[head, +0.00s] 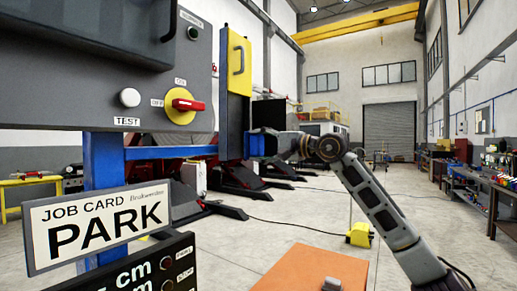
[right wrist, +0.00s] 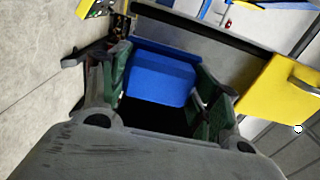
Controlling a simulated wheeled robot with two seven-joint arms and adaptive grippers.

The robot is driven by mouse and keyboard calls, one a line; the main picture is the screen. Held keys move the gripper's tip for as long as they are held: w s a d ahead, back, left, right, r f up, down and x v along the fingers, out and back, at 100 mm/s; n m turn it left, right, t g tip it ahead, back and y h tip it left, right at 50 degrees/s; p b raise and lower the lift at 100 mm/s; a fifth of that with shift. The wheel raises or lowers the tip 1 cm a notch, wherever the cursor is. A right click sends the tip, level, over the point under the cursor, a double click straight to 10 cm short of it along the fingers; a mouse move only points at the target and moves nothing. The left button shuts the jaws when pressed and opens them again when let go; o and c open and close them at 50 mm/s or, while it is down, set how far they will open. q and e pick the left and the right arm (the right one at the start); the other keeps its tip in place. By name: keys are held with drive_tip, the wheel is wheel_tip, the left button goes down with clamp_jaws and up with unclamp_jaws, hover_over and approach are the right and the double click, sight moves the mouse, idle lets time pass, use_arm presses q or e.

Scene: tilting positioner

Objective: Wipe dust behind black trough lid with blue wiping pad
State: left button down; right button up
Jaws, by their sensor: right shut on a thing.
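My right gripper (head: 275,144) is shut on the blue wiping pad (head: 257,145), beside the lower part of a tall upright unit. In the right wrist view the pad (right wrist: 160,77) sits between the green-sided fingers, facing a grey surface (right wrist: 195,42). The unit has a yellow lid (head: 236,66) with a handle above and a dark grey section (head: 232,127) below. The yellow lid (right wrist: 280,92) also shows at the right of the wrist view. I cannot tell whether the dark section is the black trough lid or an open trough. No dust is visible. My left gripper is out of view.
A grey control panel (head: 60,90) with a red-and-yellow switch (head: 182,105) fills the near left. A job card reading PARK (head: 100,226) stands below it. Workbenches (head: 475,190) line the right wall. Open floor lies right of the unit.

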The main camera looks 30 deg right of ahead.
drive_tip(key=shift+s, duration=0.1)
drive_tip(key=shift+s+d+f+b, duration=0.1)
drive_tip(key=shift+s+d+b, duration=0.15)
drive_tip(key=shift+s+b, duration=0.15)
drive_tip(key=shift+s+d+b, duration=0.25)
drive_tip(key=shift+s+b, duration=0.3)
drive_tip(key=shift+s, duration=0.1)
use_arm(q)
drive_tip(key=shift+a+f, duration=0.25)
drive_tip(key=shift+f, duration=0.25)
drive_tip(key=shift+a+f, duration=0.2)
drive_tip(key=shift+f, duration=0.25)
use_arm(e)
drive_tip(key=shift+s+d, duration=0.2)
drive_tip(key=shift+s, duration=0.1)
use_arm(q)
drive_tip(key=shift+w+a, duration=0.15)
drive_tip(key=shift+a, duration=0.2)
